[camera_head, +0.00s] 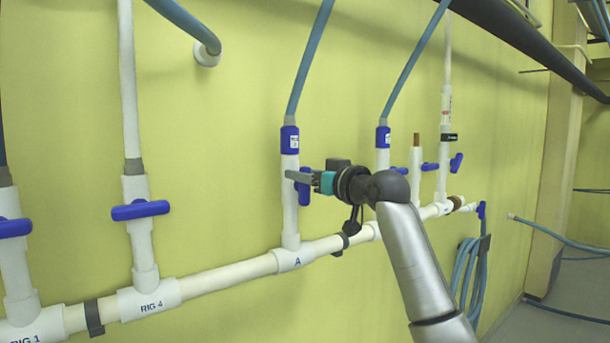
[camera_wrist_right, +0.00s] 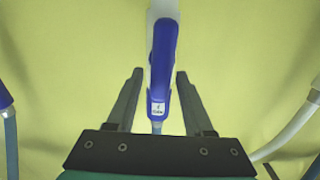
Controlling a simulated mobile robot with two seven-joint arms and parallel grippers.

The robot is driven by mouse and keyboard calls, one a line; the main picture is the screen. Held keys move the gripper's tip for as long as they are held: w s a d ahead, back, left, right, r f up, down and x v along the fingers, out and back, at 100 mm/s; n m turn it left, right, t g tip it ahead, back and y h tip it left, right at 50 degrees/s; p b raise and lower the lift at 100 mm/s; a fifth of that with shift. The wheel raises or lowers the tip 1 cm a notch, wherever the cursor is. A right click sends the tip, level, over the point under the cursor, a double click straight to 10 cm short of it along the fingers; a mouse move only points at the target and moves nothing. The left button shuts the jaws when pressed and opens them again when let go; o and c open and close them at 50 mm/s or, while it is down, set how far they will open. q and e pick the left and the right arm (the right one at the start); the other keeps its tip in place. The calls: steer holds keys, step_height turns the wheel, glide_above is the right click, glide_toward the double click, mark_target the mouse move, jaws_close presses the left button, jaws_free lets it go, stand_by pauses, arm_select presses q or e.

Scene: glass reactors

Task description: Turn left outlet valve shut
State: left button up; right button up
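A white riser marked A (camera_head: 290,215) carries a blue-handled valve; I take this as the left outlet valve. Its blue handle (camera_head: 304,196) lies roughly along the pipe and is partly covered by my right gripper (camera_head: 302,179). Above it is a blue labelled collar (camera_head: 290,140) with a blue hose. In the right wrist view, the blue handle and collar (camera_wrist_right: 162,60) overlap in line between the spread fingers of my right gripper (camera_wrist_right: 159,95). Gaps show on both sides, and I see no contact. My left gripper is out of view.
A second blue-collared riser (camera_head: 383,140) and further valves stand to the right. RIG 4's valve (camera_head: 140,210) is to the left, with its handle across the pipe. A white main pipe (camera_head: 230,277) runs below. A coiled hose (camera_head: 468,275) hangs at right.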

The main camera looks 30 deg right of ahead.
jaws_close()
stand_by(0.5)
steer(key=shift+d+m+p, duration=0.25)
steer(key=shift+m+p, duration=0.85)
steer(key=shift+m, duration=0.1)
steer(key=shift+w+d+f+m+p, duration=0.1)
steer(key=shift+d+f+m+p, duration=0.25)
steer(key=shift+m+p, duration=1.9)
steer(key=shift+s+d+f+m+p, duration=0.1)
steer(key=shift+d+f+m+p, duration=0.3)
steer(key=shift+m+p, duration=1.85)
steer(key=shift+w+d+f+m+p, duration=0.15)
steer(key=shift+f+m+p, duration=0.35)
steer(key=shift+m+p, duration=1.75)
steer(key=shift+m+b, duration=0.8)
steer(key=shift+m, duration=0.25)
